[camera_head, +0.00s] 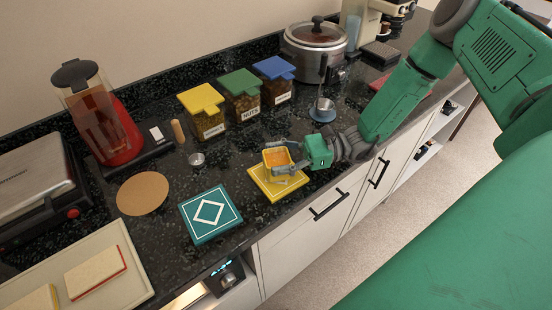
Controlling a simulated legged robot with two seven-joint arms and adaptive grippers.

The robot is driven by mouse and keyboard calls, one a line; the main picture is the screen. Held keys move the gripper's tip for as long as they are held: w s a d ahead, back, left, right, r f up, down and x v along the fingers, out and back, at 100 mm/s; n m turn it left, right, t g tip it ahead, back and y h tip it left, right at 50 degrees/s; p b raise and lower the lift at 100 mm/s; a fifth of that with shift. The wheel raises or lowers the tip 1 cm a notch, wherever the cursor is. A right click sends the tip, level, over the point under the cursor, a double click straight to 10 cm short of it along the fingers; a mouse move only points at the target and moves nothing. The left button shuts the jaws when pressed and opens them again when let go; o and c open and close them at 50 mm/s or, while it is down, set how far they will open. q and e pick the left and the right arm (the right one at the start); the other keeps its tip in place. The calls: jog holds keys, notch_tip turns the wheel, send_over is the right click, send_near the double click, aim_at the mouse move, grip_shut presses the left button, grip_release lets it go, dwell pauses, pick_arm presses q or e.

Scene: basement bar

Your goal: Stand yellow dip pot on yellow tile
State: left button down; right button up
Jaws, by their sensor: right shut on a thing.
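The yellow dip pot (276,157) is a small square pot with orange content. It is between the fingers of my right gripper (283,165), which is shut on it. The yellow tile (272,192) lies flat on the dark counter, directly under or just behind the pot in the picture. I cannot tell whether the pot touches the tile. The gripper reaches in from the right and hides part of the pot and the tile's right side. My left gripper is not in view.
A teal tile (196,234) with a white diamond lies left of the yellow tile. A round cork mat (142,194) and a small metal cup (196,159) are further left. Lidded jars (241,107) stand behind. The counter's front edge is close to the yellow tile.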

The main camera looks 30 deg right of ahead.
jog(key=shift+f, duration=0.4)
jog(key=o, duration=1.3)
jog(key=b+v, duration=0.1)
jog(key=v, duration=1.1)
jog(key=shift+b, duration=0.35)
jog(key=shift+s, duration=0.1)
